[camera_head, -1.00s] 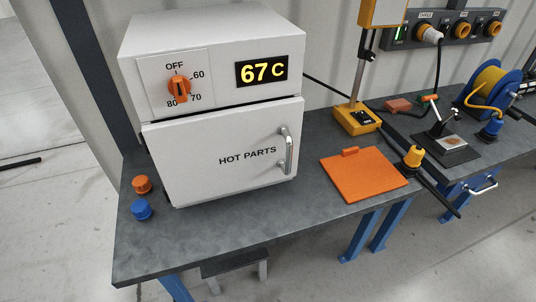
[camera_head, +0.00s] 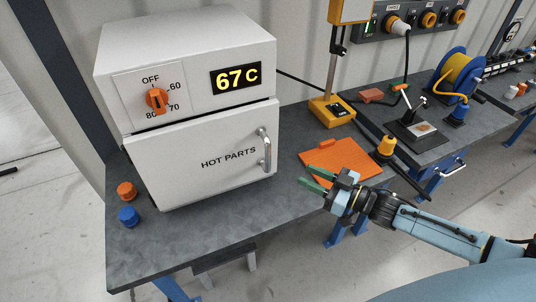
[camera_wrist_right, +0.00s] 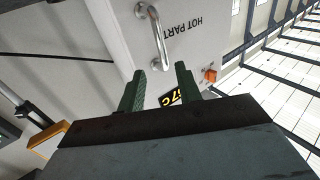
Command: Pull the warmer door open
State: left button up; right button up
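The white warmer door (camera_head: 205,160), marked HOT PARTS, is closed on the warmer (camera_head: 185,60), whose display reads 67 C. Its silver vertical handle (camera_head: 264,150) is at the door's right side. My right gripper (camera_head: 311,178) is open and empty, with green fingers, to the right of the handle and apart from it. In the right wrist view the handle (camera_wrist_right: 154,38) shows beyond the spread fingertips (camera_wrist_right: 160,78), with the door (camera_wrist_right: 195,45) behind. My left gripper is not in view.
An orange mat (camera_head: 340,157) lies on the bench behind my right gripper. A yellow stand (camera_head: 332,112) is behind it. Orange (camera_head: 127,190) and blue (camera_head: 129,216) caps sit left of the warmer. The bench in front of the door is clear.

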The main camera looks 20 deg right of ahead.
send_over(268, 172)
jog(key=shift+w+d+r, duration=0.15)
jog(key=shift+w, duration=0.3)
jog(key=shift+c, duration=0.4)
grip_shut()
